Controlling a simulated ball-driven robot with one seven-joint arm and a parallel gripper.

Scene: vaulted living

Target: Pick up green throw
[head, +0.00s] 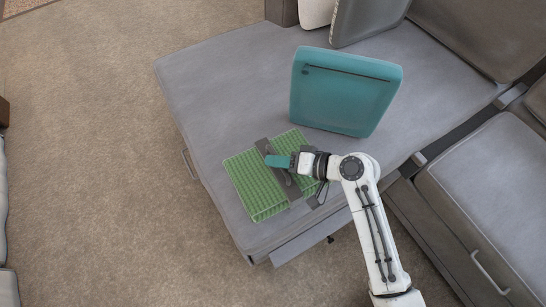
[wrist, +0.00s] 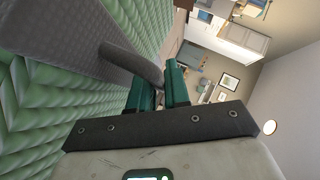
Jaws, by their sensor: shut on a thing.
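The green throw (head: 248,182) is a folded, knitted bundle with a grey band around its middle. It lies on the grey chaise seat near its front edge, and I cannot tell if it is raised at all. In the wrist view the throw (wrist: 38,120) fills the left side, with a dark grey loop handle (wrist: 128,62) standing out from its band. My gripper (head: 279,162) is over the middle of the throw. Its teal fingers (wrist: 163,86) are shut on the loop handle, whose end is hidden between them.
A teal cushion (head: 345,92) stands on the chaise (head: 215,95) just behind the throw. More cushions (head: 368,18) lean at the back. Another seat section (head: 485,180) is at the right. Open carpet (head: 90,150) lies to the left.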

